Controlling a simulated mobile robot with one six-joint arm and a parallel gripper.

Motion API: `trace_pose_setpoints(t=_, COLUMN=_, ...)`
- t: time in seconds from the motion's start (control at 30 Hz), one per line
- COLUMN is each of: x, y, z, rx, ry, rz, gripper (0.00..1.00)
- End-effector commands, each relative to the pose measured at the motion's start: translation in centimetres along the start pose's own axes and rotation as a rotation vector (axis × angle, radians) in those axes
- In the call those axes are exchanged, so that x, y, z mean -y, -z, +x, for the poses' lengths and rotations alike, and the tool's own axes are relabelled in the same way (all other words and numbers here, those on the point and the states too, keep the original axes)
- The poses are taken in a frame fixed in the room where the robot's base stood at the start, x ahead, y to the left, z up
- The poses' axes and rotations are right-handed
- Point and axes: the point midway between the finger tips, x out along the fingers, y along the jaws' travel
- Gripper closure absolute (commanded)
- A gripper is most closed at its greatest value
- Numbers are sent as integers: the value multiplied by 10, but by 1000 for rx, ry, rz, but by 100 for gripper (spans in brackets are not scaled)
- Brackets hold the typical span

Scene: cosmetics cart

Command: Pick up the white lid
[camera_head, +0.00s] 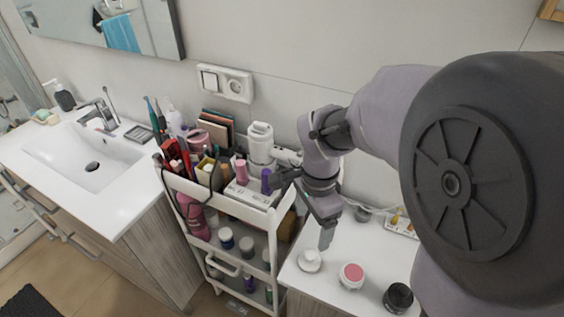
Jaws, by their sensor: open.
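A small white lid (309,261) with a raised round centre lies on the white counter at the lower middle, near the counter's left edge. My gripper (326,240) points down just above the lid and slightly to its right. It is open, and nothing shows between its fingers. The fingers overlap in this view, so the exact gap to the lid cannot be told.
A pink-topped jar (351,275) and a dark jar (398,297) stand on the counter right of the lid. A white cart (245,207) full of cosmetics stands close on the left. A small tray (402,226) lies at the counter's back. A sink (84,160) is far left.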

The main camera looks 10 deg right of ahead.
Motion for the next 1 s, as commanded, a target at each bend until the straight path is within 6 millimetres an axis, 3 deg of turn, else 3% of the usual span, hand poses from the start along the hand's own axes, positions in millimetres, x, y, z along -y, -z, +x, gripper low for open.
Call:
trace_pose_setpoints(t=0.03, x=-1, y=0, z=22, rx=2, ry=-5, rz=-1, gripper=19)
trace_pose_setpoints(t=0.1, x=-1, y=0, z=46, rx=1, ry=-5, rz=-2, gripper=19)
trace_pose_setpoints(t=0.3, x=-1, y=0, z=94, rx=1, ry=-2, rz=-3, gripper=19)
trace_pose_setpoints(t=0.53, x=0, y=1, z=115, rx=1, ry=-1, rz=-3, gripper=19)
trace_pose_setpoints(t=0.73, x=1, y=2, z=154, rx=1, ry=-1, rz=-3, gripper=19)
trace_pose_setpoints(t=0.93, x=2, y=2, z=154, rx=0, ry=1, rz=-3, gripper=19)
trace_pose_setpoints(t=1.0, x=2, y=2, z=154, rx=0, ry=1, rz=-3, gripper=31)
